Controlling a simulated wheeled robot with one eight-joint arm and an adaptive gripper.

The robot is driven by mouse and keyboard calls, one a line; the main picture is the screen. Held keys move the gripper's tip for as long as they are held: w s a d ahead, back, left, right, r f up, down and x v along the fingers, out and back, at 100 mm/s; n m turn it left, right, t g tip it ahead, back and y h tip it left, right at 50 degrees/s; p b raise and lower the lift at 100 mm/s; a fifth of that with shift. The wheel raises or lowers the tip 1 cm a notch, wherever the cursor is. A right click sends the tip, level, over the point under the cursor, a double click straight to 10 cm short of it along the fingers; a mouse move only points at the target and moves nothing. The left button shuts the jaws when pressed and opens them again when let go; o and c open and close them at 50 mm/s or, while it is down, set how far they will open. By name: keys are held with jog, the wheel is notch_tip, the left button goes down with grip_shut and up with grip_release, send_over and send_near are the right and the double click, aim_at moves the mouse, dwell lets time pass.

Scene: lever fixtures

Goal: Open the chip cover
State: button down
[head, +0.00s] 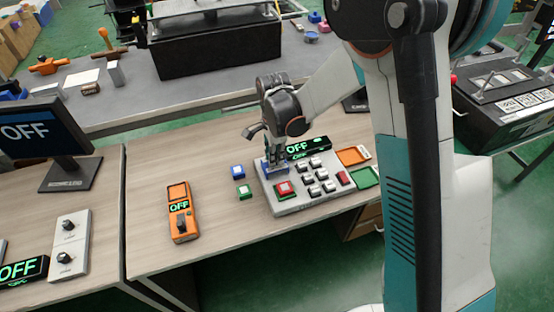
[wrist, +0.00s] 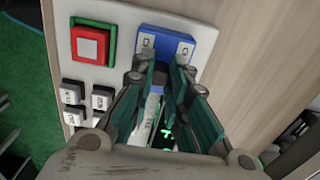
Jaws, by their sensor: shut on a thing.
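The control panel (head: 308,203) is a light grey board on the wooden table, with several small white buttons and two red buttons. A blue part, which looks like the chip cover (head: 266,171), sits at its back left corner. In the wrist view the blue chip cover (wrist: 160,43) lies beside a red button in a green frame (wrist: 91,45). My gripper (head: 275,159) points down over this corner. In the wrist view my gripper (wrist: 169,65) has its fingers close together, shut on the cover. The fingers hide part of it, so the exact contact is unclear.
A black display reading OFF (head: 305,147) stands just behind the panel. An orange piece (head: 353,156) and a green piece (head: 364,177) are at the right. Bare table lies between.

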jog(key=shift+w+a, duration=0.1)
jog(key=shift+w, duration=0.1)
jog(key=c, duration=1.6)
grip_release()
jog(key=shift+w, duration=0.1)
jog(key=shift+o, duration=0.2)
jog(key=shift+r, duration=0.1)
notch_tip(320, 180, up, 12)
